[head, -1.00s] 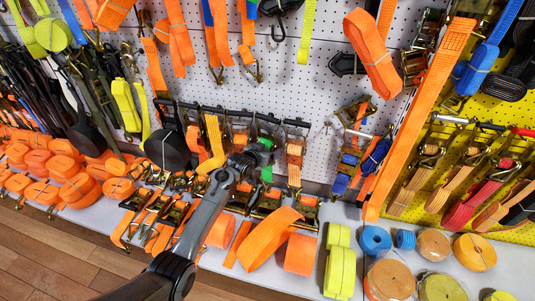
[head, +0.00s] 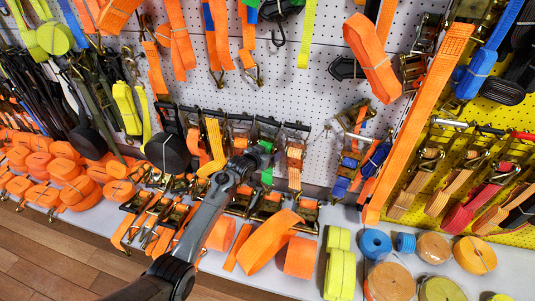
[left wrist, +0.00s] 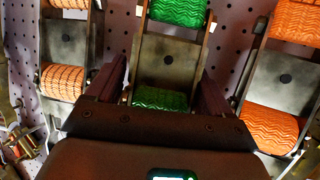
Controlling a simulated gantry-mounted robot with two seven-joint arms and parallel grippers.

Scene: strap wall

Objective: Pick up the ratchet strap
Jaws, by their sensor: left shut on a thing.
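The ratchet strap with green webbing (left wrist: 160,99) hangs on the pegboard, and its dark metal ratchet (left wrist: 168,62) fills the middle of the left wrist view. In the head view a bit of its green webbing (head: 267,147) shows beside my gripper. My left gripper (head: 262,157) is at this ratchet, with one dark finger on each side of it. The fingers (left wrist: 158,88) are shut on the ratchet in the left wrist view. My gripper hides much of the strap in the head view. My right gripper is not in view.
Orange-webbed ratchets hang close on both sides, one at the left (left wrist: 62,82) and one at the right (left wrist: 272,128). Orange strap rolls (head: 268,240) and several ratchets lie on the white shelf (head: 285,284) below. A long orange strap (head: 420,115) hangs at the right.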

